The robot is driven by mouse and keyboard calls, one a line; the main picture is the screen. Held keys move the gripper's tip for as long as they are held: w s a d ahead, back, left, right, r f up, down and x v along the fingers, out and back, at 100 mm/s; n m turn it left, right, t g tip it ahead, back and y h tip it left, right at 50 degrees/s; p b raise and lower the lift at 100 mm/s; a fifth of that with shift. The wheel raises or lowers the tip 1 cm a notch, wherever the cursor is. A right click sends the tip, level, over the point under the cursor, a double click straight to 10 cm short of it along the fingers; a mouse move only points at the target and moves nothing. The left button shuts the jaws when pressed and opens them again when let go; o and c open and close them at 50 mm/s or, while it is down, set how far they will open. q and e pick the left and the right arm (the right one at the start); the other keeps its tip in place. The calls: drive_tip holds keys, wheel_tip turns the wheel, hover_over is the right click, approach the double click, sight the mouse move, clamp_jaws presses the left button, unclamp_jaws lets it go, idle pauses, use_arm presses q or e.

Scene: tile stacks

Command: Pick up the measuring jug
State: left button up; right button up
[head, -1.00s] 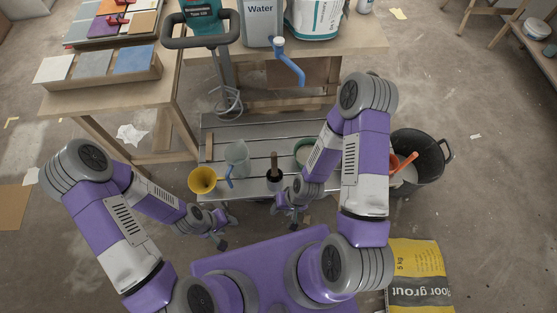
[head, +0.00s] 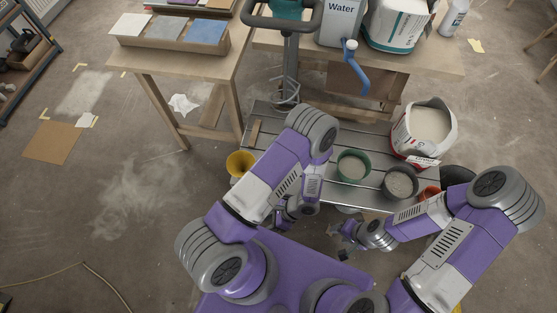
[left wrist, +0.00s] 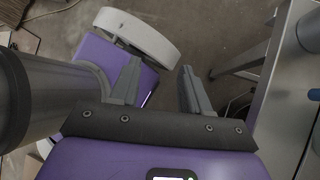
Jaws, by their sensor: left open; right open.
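No measuring jug is clearly in sight now. My left arm covers the part of the low slatted bench (head: 262,112) to the right of a yellow funnel-like vessel (head: 240,163), where a clear jug showed earlier. My left gripper is open and empty in the left wrist view (left wrist: 160,72), low beside the bench; in the head view its fingers are mostly hidden by its own arm. My right gripper (head: 339,242) is open and empty, just off the bench's front edge.
On the bench stand a green-rimmed tub (head: 353,166), a grey-filled bowl (head: 399,183) and an open bag of powder (head: 424,130). A black bucket (head: 457,177) stands at its right. Behind is a worktable (head: 270,42) with a Water container (head: 341,22). Floor at left is mostly clear.

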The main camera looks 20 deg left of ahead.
use_arm(q)
drive_tip(key=w+r+m+t+y, duration=0.1)
drive_tip(key=w+m+t+y, duration=0.1)
drive_tip(key=w+t, duration=0.1)
drive_tip(key=w+a+r+m+t+y, duration=0.1)
drive_tip(key=w+m+t+y, duration=0.1)
drive_tip(key=w, duration=0.4)
drive_tip(key=w+a+r+m+t+y, duration=0.1)
drive_tip(key=w+m+t+y, duration=0.1)
drive_tip(key=w+m+t, duration=0.2)
drive_tip(key=shift+w+a+r+t+b, duration=0.15)
drive_tip(key=shift+w+a+t+b, duration=0.05)
drive_tip(key=shift+w+t+b, duration=0.25)
drive_tip(key=x, duration=0.2)
drive_tip(key=b+x, duration=0.1)
drive_tip(key=x, duration=0.1)
drive_tip(key=b+x, duration=0.1)
drive_tip(key=x, duration=0.1)
drive_tip(key=shift+w+a+r, duration=0.15)
drive_tip(key=shift+w+r, duration=0.15)
drive_tip(key=shift+w, duration=0.05)
drive_tip(key=shift+w+a+f, duration=0.15)
drive_tip(key=shift+w+a, duration=0.05)
drive_tip(key=shift+a, duration=0.25)
drive_tip(key=shift+t, duration=0.25)
clamp_jaws()
